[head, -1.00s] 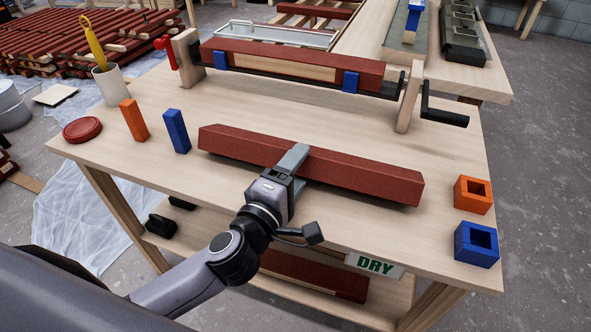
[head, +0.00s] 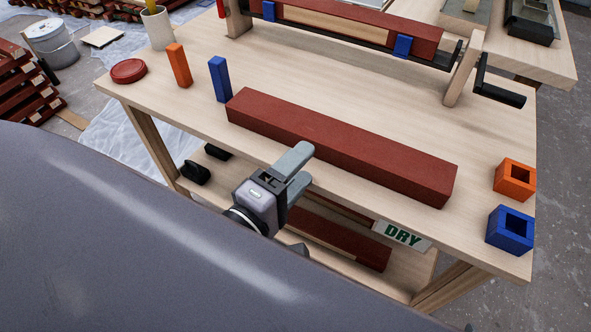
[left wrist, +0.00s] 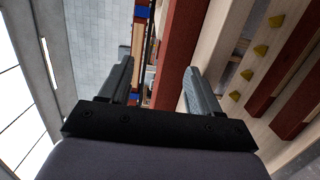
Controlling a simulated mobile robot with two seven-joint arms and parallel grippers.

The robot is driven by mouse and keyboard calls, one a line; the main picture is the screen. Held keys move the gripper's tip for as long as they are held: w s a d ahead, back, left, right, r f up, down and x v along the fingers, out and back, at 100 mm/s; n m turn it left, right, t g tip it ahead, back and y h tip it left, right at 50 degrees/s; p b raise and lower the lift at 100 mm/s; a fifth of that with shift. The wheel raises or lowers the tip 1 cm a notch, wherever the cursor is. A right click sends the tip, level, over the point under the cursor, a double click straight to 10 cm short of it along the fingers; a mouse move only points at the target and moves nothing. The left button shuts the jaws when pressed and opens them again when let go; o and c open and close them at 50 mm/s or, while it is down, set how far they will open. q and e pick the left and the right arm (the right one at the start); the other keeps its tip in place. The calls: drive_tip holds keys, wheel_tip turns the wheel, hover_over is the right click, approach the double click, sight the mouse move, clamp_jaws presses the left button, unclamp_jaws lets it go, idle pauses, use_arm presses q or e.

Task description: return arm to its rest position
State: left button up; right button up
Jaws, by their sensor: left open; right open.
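My left gripper (head: 299,168) is the only one in the head view. Its two grey fingers are apart with nothing between them. It is just off the front edge of the workbench (head: 370,75), on the near side of a dark red batten (head: 340,145). The batten lies flat on the bench top, apart from the fingers. The open fingers also show in the left wrist view (left wrist: 158,75), with red wood beyond them. A large grey link of my own arm fills the lower left. My right gripper is not in view.
Orange (head: 179,66) and blue (head: 219,79) blocks stand left, beside a red disc (head: 129,71). Hollow orange (head: 514,179) and blue (head: 510,229) blocks sit right. A clamp frame with a crank (head: 498,87) is behind. A shelf with a DRY sign (head: 402,235) is below.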

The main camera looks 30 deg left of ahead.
use_arm(q)
drive_tip(key=shift+s, duration=0.3)
idle(0.4)
